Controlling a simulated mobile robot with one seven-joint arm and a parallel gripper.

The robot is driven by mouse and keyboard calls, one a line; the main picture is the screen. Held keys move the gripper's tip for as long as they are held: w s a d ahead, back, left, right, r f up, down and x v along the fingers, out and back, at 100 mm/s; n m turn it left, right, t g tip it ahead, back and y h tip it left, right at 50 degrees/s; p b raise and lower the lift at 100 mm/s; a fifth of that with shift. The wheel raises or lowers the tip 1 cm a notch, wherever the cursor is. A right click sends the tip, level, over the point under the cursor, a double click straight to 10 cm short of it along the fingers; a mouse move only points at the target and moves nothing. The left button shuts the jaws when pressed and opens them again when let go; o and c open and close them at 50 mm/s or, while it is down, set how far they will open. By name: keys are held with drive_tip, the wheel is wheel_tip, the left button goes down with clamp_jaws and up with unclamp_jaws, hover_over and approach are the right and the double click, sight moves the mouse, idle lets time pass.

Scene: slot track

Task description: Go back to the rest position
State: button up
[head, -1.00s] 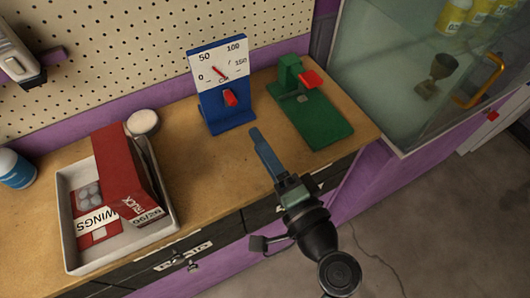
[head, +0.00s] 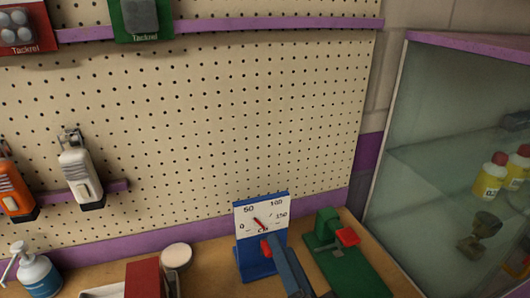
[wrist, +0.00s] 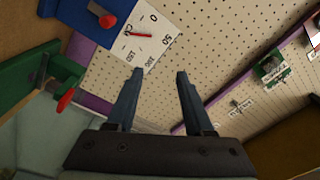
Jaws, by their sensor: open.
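My gripper (wrist: 154,75) is open and empty in the wrist view, its two dark blue fingers apart with the pegboard behind them. In the head view my gripper (head: 288,268) shows at the bottom, in front of the blue gauge stand. The gauge (head: 262,215) has a white dial and a red pointer on a blue stand with a red knob. It also shows at the top left of the wrist view (wrist: 148,35). In the head view the finger overlaps part of the stand; I cannot tell from this whether they touch.
A green device (head: 348,268) with a red part stands right of the gauge. A glass cabinet (head: 430,150) is at the right. The pegboard (head: 220,120) fills the back.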

wheel_tip(320, 180, up, 15)
drive_tip(key=w+a+n+t+p, duration=0.1)
drive_tip(key=w+a+n+t, duration=0.1)
drive_tip(key=w+n, duration=0.15)
drive_tip(key=s+a+r+n+t+h+p, duration=0.1)
drive_tip(key=s+r, duration=0.4)
drive_tip(key=r, duration=0.8)
drive_tip(key=s+r+n+t+h+p, duration=0.1)
drive_tip(key=s+r+n+t+h, duration=0.2)
drive_tip(key=r, duration=1.1)
drive_tip(key=s+t+h, duration=0.1)
drive_tip(key=s+t, duration=0.1)
drive_tip(key=t, duration=0.1)
drive_tip(key=shift+s+a+n+t, duration=0.3)
drive_tip(key=shift+s+a+n, duration=0.05)
